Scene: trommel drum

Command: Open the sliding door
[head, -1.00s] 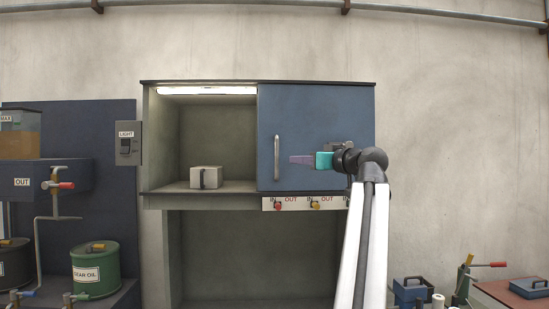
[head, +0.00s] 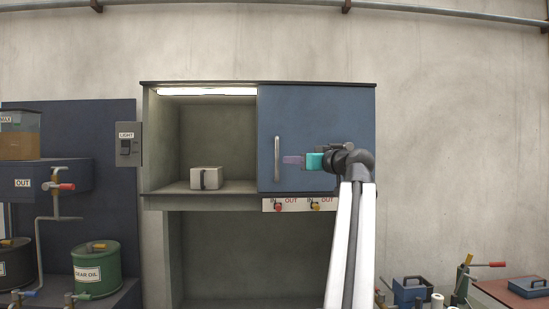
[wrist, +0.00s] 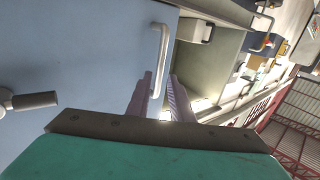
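The blue sliding door (head: 300,120) covers the right half of the wall cabinet; the left half stands open. Its upright pale bar handle (head: 277,158) is near the door's left edge. My gripper (head: 285,160), with purple fingers and a teal body, points left in front of the door, its tips just right of the handle. In the wrist view my gripper (wrist: 162,76) has its fingers apart with a gap between them. Contact with the handle cannot be told.
A light switch (head: 127,146) is left of the cabinet. Valves with IN/OUT labels (head: 300,205) sit below the door. The wall right of the cabinet is bare.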

